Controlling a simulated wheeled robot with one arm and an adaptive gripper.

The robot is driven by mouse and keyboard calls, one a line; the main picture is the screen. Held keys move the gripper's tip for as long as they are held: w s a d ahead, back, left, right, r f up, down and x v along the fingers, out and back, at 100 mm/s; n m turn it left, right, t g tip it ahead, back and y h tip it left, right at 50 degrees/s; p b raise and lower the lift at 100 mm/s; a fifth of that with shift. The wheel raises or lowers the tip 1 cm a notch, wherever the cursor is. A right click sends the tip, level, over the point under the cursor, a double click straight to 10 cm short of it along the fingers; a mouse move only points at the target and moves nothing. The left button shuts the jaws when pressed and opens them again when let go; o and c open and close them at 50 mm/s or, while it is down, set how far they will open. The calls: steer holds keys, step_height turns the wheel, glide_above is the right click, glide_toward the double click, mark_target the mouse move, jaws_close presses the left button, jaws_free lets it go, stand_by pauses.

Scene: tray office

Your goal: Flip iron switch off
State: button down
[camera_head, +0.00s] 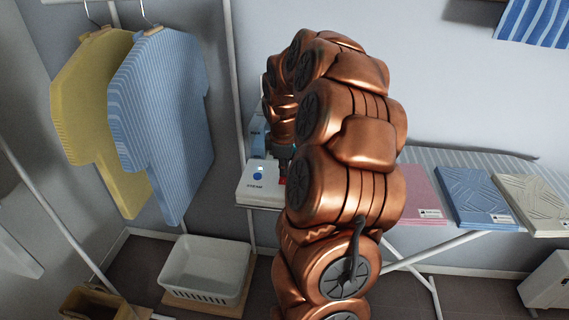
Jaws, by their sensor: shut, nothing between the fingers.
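The white steam iron station (258,183) stands at the left end of the ironing board. Its top has a round blue button (257,176), a small light and the word STEAM. A small red part (282,181) shows at its right edge, partly covered by my arm; I cannot tell whether it is the switch. A light-blue part (258,135) stands behind the station. My gripper (286,152) is a small dark patch at the end of my copper arm, above the station's right side. It is shut and empty; its fingertips are mostly hidden, and contact cannot be seen.
My arm blocks the middle of the view. Folded pink (424,193), blue (476,196) and cream (530,200) cloths lie on the ironing board (440,155). Yellow (95,120) and blue-striped (160,120) shirts hang left. A white basket (207,268) stands below.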

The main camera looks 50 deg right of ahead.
steer(key=shift+f, duration=0.1)
steer(key=shift+w+f+y, duration=0.1)
steer(key=shift+f+y, duration=0.05)
steer(key=shift+y, duration=0.15)
stand_by(0.4)
steer(key=shift+s+a+r+b, duration=0.2)
steer(key=shift+s+a+b, duration=0.1)
steer(key=shift+s+a, duration=0.25)
